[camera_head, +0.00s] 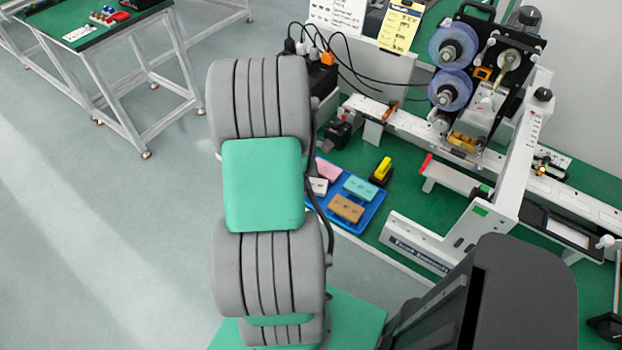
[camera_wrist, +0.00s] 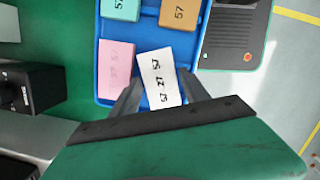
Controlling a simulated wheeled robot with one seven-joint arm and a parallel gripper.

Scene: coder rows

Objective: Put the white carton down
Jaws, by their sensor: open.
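The white carton (camera_wrist: 158,78) with dark printed marks lies in the blue tray (camera_wrist: 148,38), slightly tilted in the wrist view. In the head view the white carton (camera_head: 318,186) is partly hidden by my arm. My gripper (camera_wrist: 161,92) is open, with one finger on each side of the carton's near end. I see a gap beside each finger at this angle, though contact is hard to judge. My fingers are hidden in the head view.
A pink carton (camera_wrist: 117,68), a teal carton (camera_wrist: 121,8) and an orange-brown carton (camera_wrist: 180,12) share the tray. A grey device with an orange button (camera_wrist: 236,35) stands right of it. The labelling machine (camera_head: 455,130) fills the bench's right side.

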